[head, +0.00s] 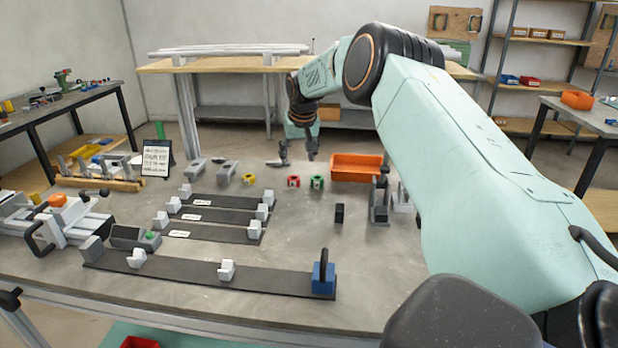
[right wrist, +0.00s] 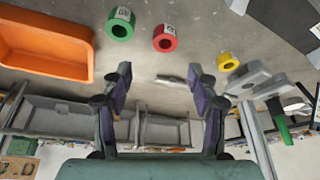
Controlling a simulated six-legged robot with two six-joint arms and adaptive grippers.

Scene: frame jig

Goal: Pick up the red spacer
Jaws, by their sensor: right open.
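The red spacer (head: 293,181) is a small ring-shaped piece on the grey table, between the yellow spacer (head: 248,179) and the green spacer (head: 317,182). In the right wrist view the red spacer (right wrist: 165,38) lies beyond the fingertips, near the top middle, with a white label on it. My right gripper (head: 298,160) is above the table's far part, behind the spacers in the head view. Its fingers (right wrist: 160,80) are spread apart with nothing between them. My left gripper is not in either view.
An orange bin (head: 357,168) stands right of the green spacer. Dark strips with grey blocks (head: 210,216) lie in front of the spacers. A small black block (head: 339,213) stands at centre right. A sign (head: 157,158) stands at the far left. Bare table surrounds the spacers.

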